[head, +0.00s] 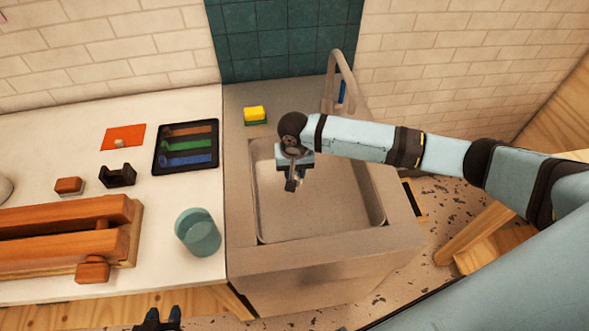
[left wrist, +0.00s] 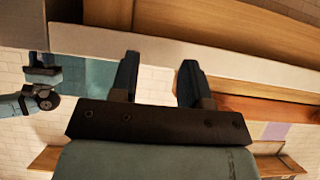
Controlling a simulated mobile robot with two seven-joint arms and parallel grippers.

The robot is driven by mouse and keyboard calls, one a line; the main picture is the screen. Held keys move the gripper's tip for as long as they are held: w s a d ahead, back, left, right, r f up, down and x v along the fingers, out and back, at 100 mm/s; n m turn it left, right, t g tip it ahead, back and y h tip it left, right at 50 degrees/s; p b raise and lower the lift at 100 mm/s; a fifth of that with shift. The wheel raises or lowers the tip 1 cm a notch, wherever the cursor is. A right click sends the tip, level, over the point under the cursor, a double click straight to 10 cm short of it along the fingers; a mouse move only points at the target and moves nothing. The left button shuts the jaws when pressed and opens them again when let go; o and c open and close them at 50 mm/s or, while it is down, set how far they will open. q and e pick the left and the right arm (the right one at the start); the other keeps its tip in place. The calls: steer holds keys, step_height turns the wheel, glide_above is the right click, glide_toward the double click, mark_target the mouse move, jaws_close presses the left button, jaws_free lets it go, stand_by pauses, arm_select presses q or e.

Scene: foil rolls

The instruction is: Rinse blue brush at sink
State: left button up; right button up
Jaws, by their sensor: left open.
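The metal sink (head: 315,205) is set in a grey counter at the centre of the head view, and its basin looks empty. A slim blue item (head: 343,91), possibly the brush, stands behind the curved faucet (head: 330,88); I cannot make out bristles. My right gripper (head: 292,184) points down over the sink's back left part, apart from the blue item. I cannot tell whether its jaws are open. My left gripper (head: 158,316) is at the bottom edge, in front of the counter. Its fingers are apart and empty in the left wrist view (left wrist: 160,68).
A yellow and green sponge (head: 255,115) lies behind the sink's left corner. The white counter holds a teal cup (head: 198,232), a dark tray (head: 187,146) with coloured rolls, a black holder (head: 118,176), an orange card (head: 122,137) and a wooden rack (head: 70,240).

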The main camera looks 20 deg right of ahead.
step_height(320, 180, down, 5)
steer(key=b, duration=0.5)
step_height(320, 180, down, 6)
steer(key=b, duration=0.7)
steer(key=shift+r, duration=0.2)
steer(key=shift+f+b, duration=0.5)
steer(key=shift+b, duration=0.25)
arm_select(q)
step_height(320, 180, down, 14)
steer(key=d, duration=0.1)
steer(key=shift+w+r, duration=0.25)
arm_select(e)
steer(key=shift+f, duration=0.15)
arm_select(q)
steer(key=shift+d+r, duration=0.1)
steer(key=shift+r, duration=0.15)
steer(key=shift+f, duration=0.3)
steer(key=shift+r, duration=0.2)
